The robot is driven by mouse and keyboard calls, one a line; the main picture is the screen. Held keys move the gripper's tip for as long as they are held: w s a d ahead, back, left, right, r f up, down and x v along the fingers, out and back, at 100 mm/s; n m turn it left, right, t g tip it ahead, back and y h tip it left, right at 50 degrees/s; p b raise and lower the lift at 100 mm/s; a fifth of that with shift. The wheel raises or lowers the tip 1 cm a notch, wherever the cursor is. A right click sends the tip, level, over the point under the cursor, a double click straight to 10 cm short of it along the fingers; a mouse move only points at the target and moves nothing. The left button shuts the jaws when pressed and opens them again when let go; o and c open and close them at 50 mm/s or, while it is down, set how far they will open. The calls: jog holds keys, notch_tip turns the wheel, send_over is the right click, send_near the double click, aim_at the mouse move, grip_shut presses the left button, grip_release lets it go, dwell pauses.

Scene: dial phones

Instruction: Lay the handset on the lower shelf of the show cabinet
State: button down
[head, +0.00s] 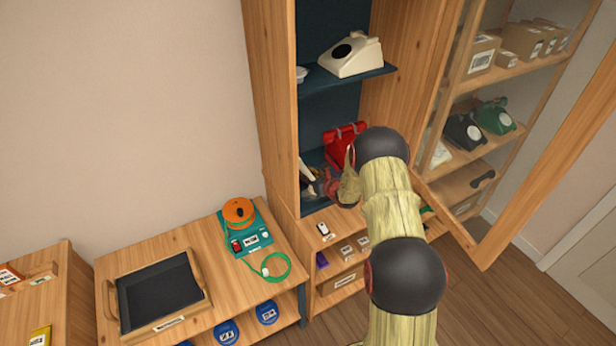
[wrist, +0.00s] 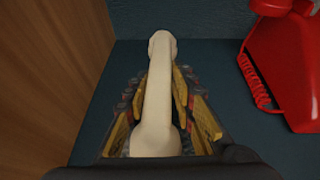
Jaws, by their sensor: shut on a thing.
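The cream handset (wrist: 158,90) lies lengthwise between the fingers of my gripper (wrist: 160,84), which is shut on it. In the head view a pale end of the handset (head: 306,172) shows inside the show cabinet (head: 273,100), at the lower shelf (head: 313,157). The wrist view shows the dark shelf surface (wrist: 218,65) under and around the handset. I cannot tell whether the handset touches it. A red phone (head: 343,145) stands on the same shelf, to the right of the handset; it also shows in the wrist view (wrist: 290,60).
The cabinet's wooden side wall (wrist: 50,60) is close on the left. A cream phone (head: 350,56) stands on the upper shelf (head: 320,82) above my gripper. A glazed door (head: 545,175) stands open at right. A low table (head: 190,240) holds a tray (head: 155,322).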

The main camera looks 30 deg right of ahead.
jog(key=shift+f, duration=0.15)
jog(key=c, duration=1.5)
grip_release()
jog(key=shift+c, duration=0.2)
jog(key=p+v, duration=0.1)
jog(key=v, duration=1)
jog(key=shift+s+p, duration=0.3)
jog(key=shift+s, duration=0.2)
